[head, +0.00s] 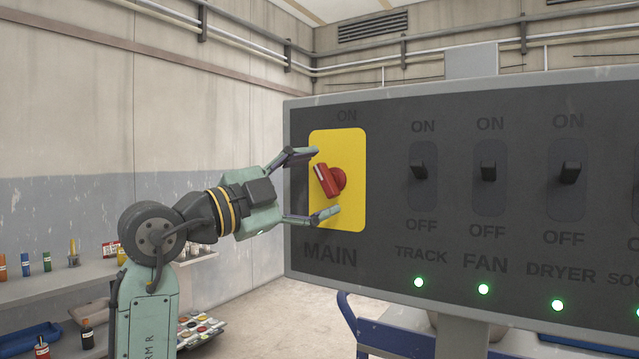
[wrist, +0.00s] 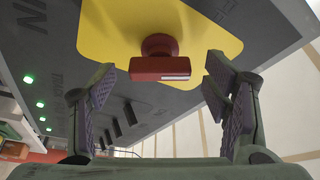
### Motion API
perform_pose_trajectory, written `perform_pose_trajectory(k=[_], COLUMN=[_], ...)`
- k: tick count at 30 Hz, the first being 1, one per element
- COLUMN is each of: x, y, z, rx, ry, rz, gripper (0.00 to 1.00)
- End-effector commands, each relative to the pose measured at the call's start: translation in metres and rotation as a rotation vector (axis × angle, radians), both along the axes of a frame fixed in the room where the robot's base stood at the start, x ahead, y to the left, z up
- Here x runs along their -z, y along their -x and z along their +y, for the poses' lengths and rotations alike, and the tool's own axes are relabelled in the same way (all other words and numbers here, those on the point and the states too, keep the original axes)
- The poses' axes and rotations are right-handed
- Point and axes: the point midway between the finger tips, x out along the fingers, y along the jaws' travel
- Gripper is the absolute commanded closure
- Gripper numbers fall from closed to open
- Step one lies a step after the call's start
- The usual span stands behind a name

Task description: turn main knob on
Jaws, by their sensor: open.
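The main knob (head: 329,180) is a red rotary knob on a yellow plate (head: 350,206) at the left end of a dark control panel. Its white-marked handle is tilted in the head view, its upper end leaning left of the ON label. My gripper (head: 305,185) is open in front of the knob, with one finger above it and one below. In the wrist view the knob (wrist: 160,62) sits ahead between the two open fingers (wrist: 160,95), and I see no finger touching it.
Right of the knob are the TRACK switch (head: 420,171), FAN switch (head: 488,171) and DRYER switch (head: 570,173), with green lights lit below them. A shelf with small bottles (head: 30,290) stands at the left. A blue cart (head: 380,335) is under the panel.

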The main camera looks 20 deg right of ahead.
Motion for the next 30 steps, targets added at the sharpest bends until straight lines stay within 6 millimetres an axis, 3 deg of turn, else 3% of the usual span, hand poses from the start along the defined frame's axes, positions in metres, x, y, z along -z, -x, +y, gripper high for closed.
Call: perform_pose_trajectory(k=[9, 15, 30], x=[0.013, 0.018, 0.020], y=[0.020, 0.030, 0.031], z=[0.064, 0.090, 0.102], rx=[-0.003, 0.000, -0.012], ry=[0.002, 0.000, 0.010], rz=[0.000, 0.000, 0.002], gripper=[0.30, 0.30, 0.30])
